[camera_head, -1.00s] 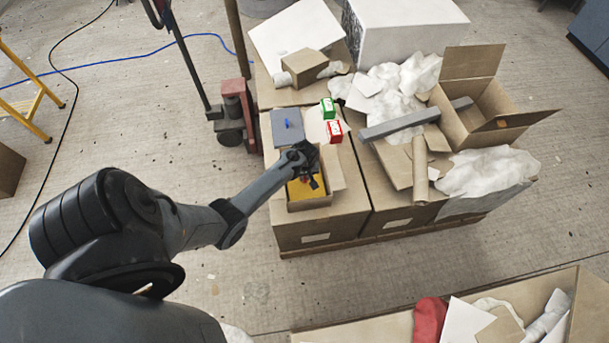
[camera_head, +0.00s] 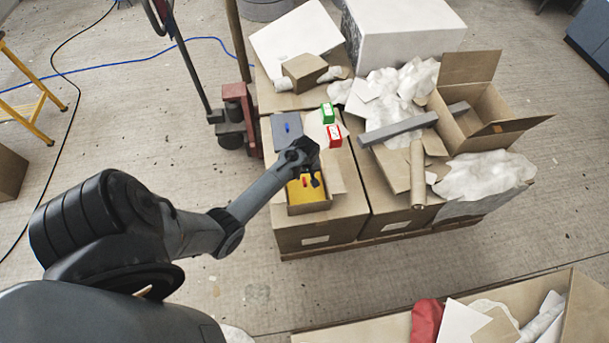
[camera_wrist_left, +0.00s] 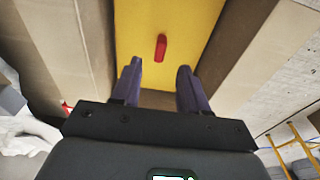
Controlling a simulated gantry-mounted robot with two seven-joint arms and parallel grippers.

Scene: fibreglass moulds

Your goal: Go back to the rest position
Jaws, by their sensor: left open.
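My left gripper (camera_head: 313,180) hangs over a small open cardboard box (camera_head: 309,208) on the pallet load. In the left wrist view its two fingers (camera_wrist_left: 158,82) are apart with nothing between them. A yellow panel with a red handle (camera_head: 305,181) lies inside the box. The handle (camera_wrist_left: 161,47) shows beyond the fingertips in the left wrist view, clear of them. My right gripper is not in view.
A grey lid with a blue handle (camera_head: 287,128), a green box (camera_head: 327,113) and a red box (camera_head: 334,135) sit behind the open box. A grey bar (camera_head: 398,129) and an open carton (camera_head: 470,118) lie to the right.

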